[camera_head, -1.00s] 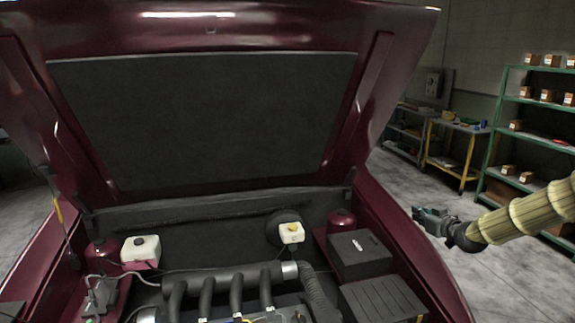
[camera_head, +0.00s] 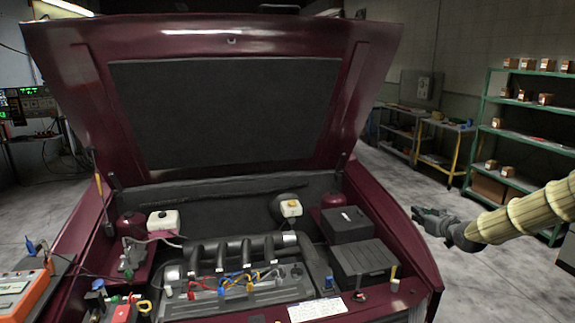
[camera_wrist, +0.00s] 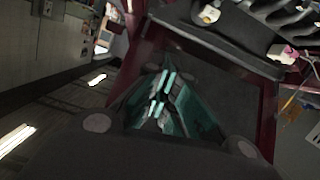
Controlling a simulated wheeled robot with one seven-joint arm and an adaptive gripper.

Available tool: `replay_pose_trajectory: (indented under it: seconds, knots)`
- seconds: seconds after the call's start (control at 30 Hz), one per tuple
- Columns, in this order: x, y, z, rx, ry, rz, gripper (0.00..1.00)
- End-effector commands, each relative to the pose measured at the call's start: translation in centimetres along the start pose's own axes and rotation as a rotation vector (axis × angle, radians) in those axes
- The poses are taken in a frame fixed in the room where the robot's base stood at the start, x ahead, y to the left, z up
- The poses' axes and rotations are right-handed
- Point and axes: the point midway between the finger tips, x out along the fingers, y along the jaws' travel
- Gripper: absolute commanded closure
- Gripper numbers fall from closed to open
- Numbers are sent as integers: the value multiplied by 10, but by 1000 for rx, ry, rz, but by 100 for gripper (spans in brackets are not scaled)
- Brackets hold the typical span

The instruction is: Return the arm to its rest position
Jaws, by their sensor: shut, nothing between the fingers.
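My gripper (camera_head: 432,219) is at the right in the head view, at the end of my sleeved arm. It is shut and empty, held in the air just right of the car's right fender. In the wrist view its closed fingers (camera_wrist: 160,100) meet near the middle of the picture. The dark red car (camera_head: 395,215) stands with its hood (camera_head: 340,110) raised. The car and its engine bay appear tilted in the wrist view.
A green shelf (camera_head: 487,110) with small boxes and a yellow-legged workbench (camera_head: 458,150) stand at the back right. An orange device (camera_head: 22,292) rests at the lower left. Grey floor (camera_head: 400,178) is clear between the car and shelves.

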Motion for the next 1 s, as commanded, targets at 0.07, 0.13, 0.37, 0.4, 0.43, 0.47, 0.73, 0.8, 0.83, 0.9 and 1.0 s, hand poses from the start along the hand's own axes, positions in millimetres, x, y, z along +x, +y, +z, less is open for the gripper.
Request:
replay_pose_trajectory:
  seconds: [0.07, 0.13, 0.37, 0.4, 0.43, 0.47, 0.73, 0.8, 0.83, 0.9, 1.0]
  knots:
    - [2, -7, 11, 4, -11, -5, 100]
    - [2, -16, 23, 14, -28, -11, 100]
    - [4, -53, 73, 50, -94, -36, 100]
    - [4, -60, 83, 58, -108, -39, 100]
    - [3, -64, 91, 65, -118, -41, 100]
    - [3, -71, 100, 71, -130, -44, 100]
    - [-13, -149, 216, 146, -294, -80, 100]
    - [-26, -178, 260, 173, -361, -88, 100]
    - [-32, -189, 280, 186, -391, -90, 100]
    - [-49, -217, 323, 213, -461, -93, 100]
    - [-79, -255, 383, 247, -565, -93, 100]
